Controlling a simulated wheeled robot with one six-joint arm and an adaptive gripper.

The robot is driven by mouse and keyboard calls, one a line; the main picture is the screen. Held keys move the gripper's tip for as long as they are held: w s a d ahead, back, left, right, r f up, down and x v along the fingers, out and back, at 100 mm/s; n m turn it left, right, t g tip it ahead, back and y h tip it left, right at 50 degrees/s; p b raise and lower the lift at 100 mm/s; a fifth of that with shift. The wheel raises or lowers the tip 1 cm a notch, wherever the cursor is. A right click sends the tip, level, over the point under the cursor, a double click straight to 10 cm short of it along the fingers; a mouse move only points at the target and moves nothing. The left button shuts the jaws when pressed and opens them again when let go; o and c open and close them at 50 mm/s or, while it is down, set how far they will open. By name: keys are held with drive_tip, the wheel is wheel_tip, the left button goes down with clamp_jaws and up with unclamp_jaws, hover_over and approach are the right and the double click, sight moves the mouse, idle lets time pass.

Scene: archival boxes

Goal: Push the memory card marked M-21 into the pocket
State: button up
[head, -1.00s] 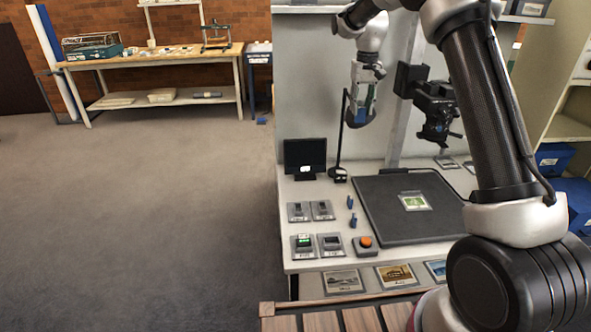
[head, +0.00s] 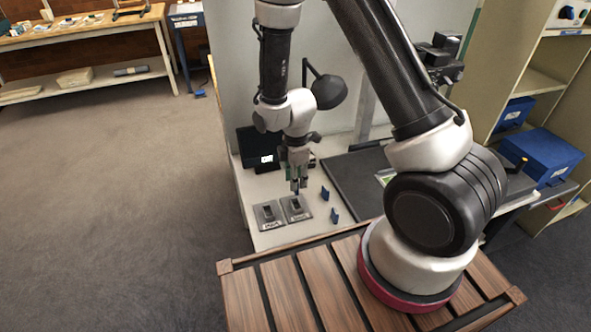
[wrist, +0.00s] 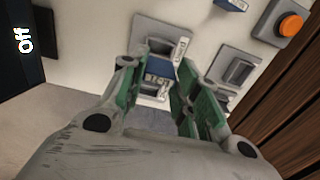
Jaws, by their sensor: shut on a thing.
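My gripper (head: 297,188) is low over the bench, above the right one of two grey pocket plates (head: 298,211). In the wrist view its green-padded fingers (wrist: 173,92) are shut on a small blue card (wrist: 161,69). The card has a white label that appears upside down and seems to read M-21. A grey plate with a dark slot and pale label (wrist: 163,41) lies right by the card. The fingers and card hide part of it, so I cannot tell whether the card's end is in a slot.
Two blue cards (head: 325,193) (head: 335,215) stand right of the plates. Another plate (wrist: 236,67) and an orange button (wrist: 291,25) show in the wrist view. A small monitor (head: 263,158) and black lamp (head: 330,91) stand behind. A dark mat (head: 352,178) lies to the right.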

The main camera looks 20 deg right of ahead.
sight(297, 194)
drive_tip(key=shift+f, duration=2.3)
drive_tip(key=shift+d+f, duration=0.1)
drive_tip(key=shift+f, duration=1.2)
idle(0.3)
drive_tip(key=o, duration=1)
drive_tip(key=shift+c, duration=0.2)
drive_tip(key=shift+r, duration=0.1)
drive_tip(key=shift+r, duration=2.9)
